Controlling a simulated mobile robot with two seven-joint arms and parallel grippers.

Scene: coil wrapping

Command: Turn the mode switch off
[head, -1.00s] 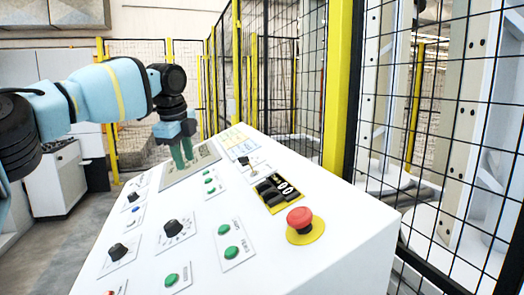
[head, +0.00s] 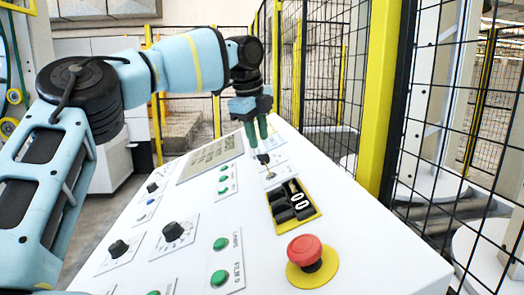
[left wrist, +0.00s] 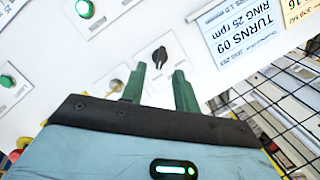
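The mode switch appears to be the small black rotary knob (head: 264,159) on a pale plate near the far right of the white control panel. In the left wrist view the knob (left wrist: 159,57) shows just beyond the fingertips, roughly centred between them. My left gripper (head: 257,142) points down over the knob with its two green fingers apart. In the left wrist view the gripper (left wrist: 159,70) is open and nothing is held. I cannot tell whether the fingertips touch the knob. The switch labels are too small to read. My right gripper is not in view.
The sloped white panel (head: 130,222) carries a screen (head: 210,157), green buttons (head: 220,244), black knobs (head: 173,231) and a block of black switches (head: 292,203). A red emergency stop (head: 305,250) sits at the near right. Mesh fencing with a yellow post (head: 378,100) stands right.

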